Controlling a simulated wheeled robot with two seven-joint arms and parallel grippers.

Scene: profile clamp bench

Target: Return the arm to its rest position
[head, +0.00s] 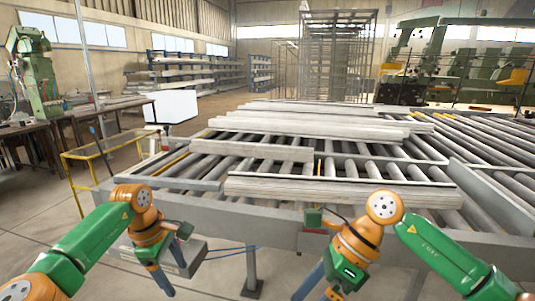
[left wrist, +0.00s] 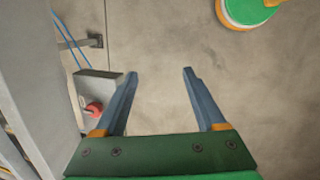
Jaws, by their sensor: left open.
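My left gripper (head: 165,286) hangs low at the near left of the head view, pointing down in front of the roller bench. In the left wrist view its two blue-grey fingers (left wrist: 160,73) stand apart with only bare concrete floor between them. It is open and holds nothing. My right arm reaches in from the right in the head view. My right gripper (head: 308,284) points down at the bottom edge, and its fingertips are partly cut off, so its opening cannot be judged.
The roller bench (head: 283,225) with long grey profiles (head: 340,192) lies ahead. A grey box (head: 190,262) is beside my left gripper; its red button (left wrist: 93,110) shows in the left wrist view. A yellow railing (head: 95,152) stands left. Floor is clear at lower left.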

